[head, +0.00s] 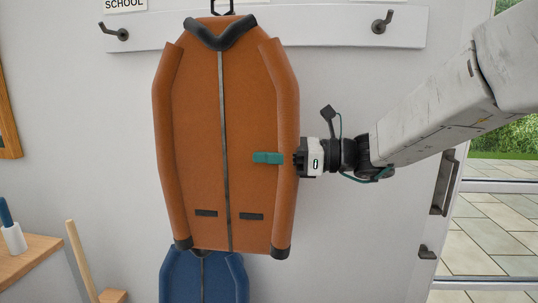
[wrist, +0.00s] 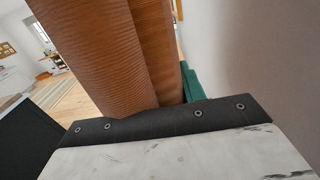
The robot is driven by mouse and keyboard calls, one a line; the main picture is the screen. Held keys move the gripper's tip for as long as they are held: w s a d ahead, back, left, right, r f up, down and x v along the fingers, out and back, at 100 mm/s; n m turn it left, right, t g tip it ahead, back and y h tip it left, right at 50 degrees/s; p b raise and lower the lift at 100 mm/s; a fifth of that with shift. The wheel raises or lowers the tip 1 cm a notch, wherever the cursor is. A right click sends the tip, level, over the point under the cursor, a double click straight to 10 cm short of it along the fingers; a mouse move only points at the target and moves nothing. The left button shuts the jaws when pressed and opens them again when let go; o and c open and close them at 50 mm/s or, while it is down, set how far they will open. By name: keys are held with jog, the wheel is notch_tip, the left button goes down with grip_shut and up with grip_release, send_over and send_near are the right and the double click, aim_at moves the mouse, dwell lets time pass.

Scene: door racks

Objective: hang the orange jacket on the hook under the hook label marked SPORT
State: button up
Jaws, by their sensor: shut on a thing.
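The orange jacket (head: 195,125) hangs upright in front of the white hook rail in the head view, its dark collar near the top edge. A black loop or hook (head: 222,7) shows above the collar; I cannot tell whether the jacket's loop is on a hook. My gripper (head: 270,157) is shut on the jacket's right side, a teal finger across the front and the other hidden. The orange cloth (wrist: 105,55) fills the middle of the wrist view, beside a teal finger (wrist: 190,85). No label reading SPORT is legible.
The rail (head: 320,28) carries a left hook (head: 113,32) under a SCHOOL label (head: 125,4) and a right hook (head: 382,22) under a cut-off label (head: 366,2); both hooks look empty. A blue jacket (head: 204,280) shows below. A wooden handle (head: 78,255) stands lower left.

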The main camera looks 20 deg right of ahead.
jog(key=w+d+f, duration=0.2)
jog(key=w+d, duration=0.1)
jog(key=w, duration=0.5)
jog(key=shift+d, duration=0.25)
dwell(0.7)
jog(key=shift+f, duration=0.15)
dwell(0.4)
